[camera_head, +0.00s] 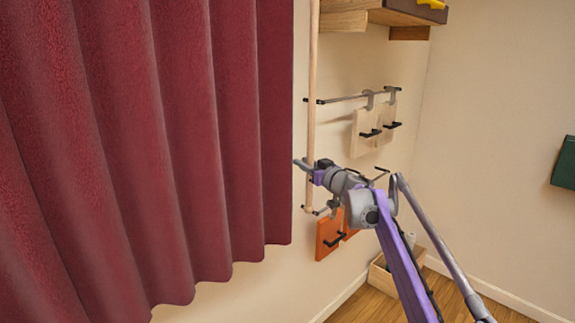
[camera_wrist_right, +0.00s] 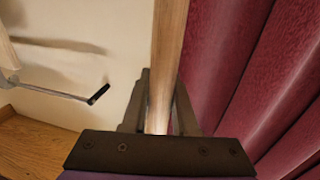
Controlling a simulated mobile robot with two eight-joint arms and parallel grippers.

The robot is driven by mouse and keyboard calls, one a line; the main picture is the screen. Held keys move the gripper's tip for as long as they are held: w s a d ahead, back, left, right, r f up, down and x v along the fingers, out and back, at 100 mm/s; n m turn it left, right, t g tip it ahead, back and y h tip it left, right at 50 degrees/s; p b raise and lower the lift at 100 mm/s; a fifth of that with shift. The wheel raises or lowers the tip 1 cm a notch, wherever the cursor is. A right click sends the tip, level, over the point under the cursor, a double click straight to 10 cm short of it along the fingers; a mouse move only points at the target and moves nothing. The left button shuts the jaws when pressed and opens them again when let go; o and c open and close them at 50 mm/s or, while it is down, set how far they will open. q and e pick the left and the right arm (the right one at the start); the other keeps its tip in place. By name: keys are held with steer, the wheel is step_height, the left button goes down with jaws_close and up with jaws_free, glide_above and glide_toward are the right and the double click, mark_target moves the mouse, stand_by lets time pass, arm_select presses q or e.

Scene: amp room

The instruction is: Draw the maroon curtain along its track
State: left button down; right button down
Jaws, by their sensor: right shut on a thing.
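The maroon curtain (camera_head: 165,130) hangs in deep folds over the left half of the head view. It also fills the right side of the right wrist view (camera_wrist_right: 250,70). A pale wooden rod (camera_head: 312,110) hangs upright just right of the curtain's edge. Its top runs out of view. My right gripper (camera_head: 304,165) is at the rod's lower part, shut on it. In the right wrist view the rod (camera_wrist_right: 169,50) runs between the two fingers (camera_wrist_right: 160,105). The curtain's track is not in view. My left gripper is not in view.
A wall rail (camera_head: 348,98) with pale boards (camera_head: 373,128) is behind the rod. Orange boards (camera_head: 329,236) hang lower, partly behind my right arm. A wooden shelf (camera_head: 350,20) is above. A wooden box (camera_head: 379,277) is on the floor. A green object (camera_head: 564,163) is at right.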

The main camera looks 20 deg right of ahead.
steer(key=d, duration=0.1)
steer(key=w+d, duration=0.1)
steer(key=d, duration=0.1)
steer(key=shift+d+r+p, duration=0.1)
steer(key=shift+r+p, duration=0.05)
steer(key=shift+p, duration=0.25)
steer(key=c, duration=1.1)
jaws_free()
steer(key=shift+o, duration=0.6)
steer(key=shift+w+d, duration=0.15)
steer(key=shift+w, duration=0.05)
steer(key=shift+s, duration=0.1)
steer(key=s+d+b, duration=0.2)
steer(key=s, duration=0.8)
steer(key=shift+s, duration=0.25)
